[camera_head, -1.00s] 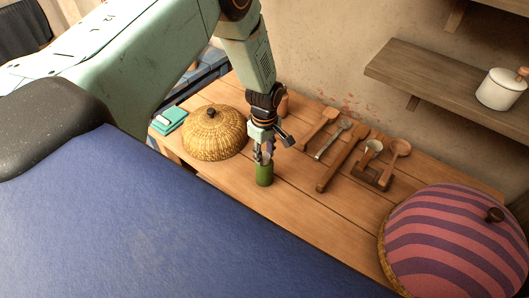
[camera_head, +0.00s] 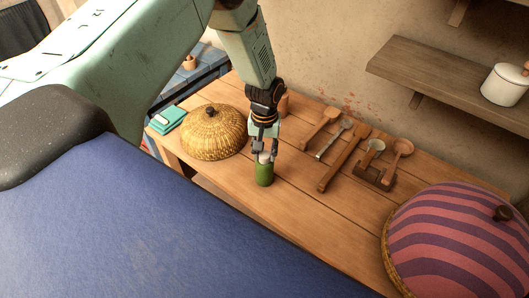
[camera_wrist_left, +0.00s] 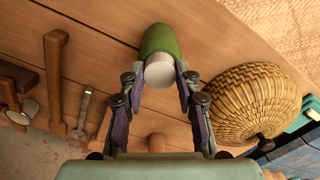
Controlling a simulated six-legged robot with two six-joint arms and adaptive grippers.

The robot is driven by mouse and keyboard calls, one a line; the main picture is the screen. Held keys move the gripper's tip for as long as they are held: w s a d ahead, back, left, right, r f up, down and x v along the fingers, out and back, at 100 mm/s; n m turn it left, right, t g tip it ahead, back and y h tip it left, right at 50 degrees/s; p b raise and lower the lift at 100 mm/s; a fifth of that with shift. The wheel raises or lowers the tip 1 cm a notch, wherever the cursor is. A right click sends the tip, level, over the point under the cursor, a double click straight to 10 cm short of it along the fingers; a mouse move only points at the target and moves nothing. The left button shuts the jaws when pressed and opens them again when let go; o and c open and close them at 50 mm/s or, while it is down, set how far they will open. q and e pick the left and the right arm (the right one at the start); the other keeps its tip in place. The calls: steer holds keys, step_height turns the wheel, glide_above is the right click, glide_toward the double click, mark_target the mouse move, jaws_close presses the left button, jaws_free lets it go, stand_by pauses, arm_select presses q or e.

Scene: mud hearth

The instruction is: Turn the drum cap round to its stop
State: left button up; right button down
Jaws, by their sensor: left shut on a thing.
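The drum is a small green cylinder (camera_head: 264,176) standing upright on the wooden table; its green body also shows in the left wrist view (camera_wrist_left: 160,39). Its pale cap (camera_wrist_left: 159,72) sits on the end toward my gripper. My left gripper (camera_head: 265,155) comes down from above and is shut on the cap. In the left wrist view its two fingers (camera_wrist_left: 160,80) lie on either side of the cap. In the head view the fingers partly hide the cap. My right gripper is not in view.
A woven basket dome (camera_head: 214,133) stands left of the drum, with a teal box (camera_head: 167,119) beyond it. Several wooden utensils (camera_head: 343,158) lie to the right. A striped dome cover (camera_head: 455,245) fills the right front. A shelf (camera_head: 430,78) with a white pot (camera_head: 503,84) hangs on the wall.

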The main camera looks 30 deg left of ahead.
mark_target(264, 154)
arm_select(q)
steer(key=m+b, duration=0.1)
steer(key=m, duration=0.4)
steer(key=shift+m, duration=0.3)
stand_by(0.5)
steer(key=o, duration=1.2)
steer(key=shift+c, duration=0.2)
step_height(264, 154, up, 12)
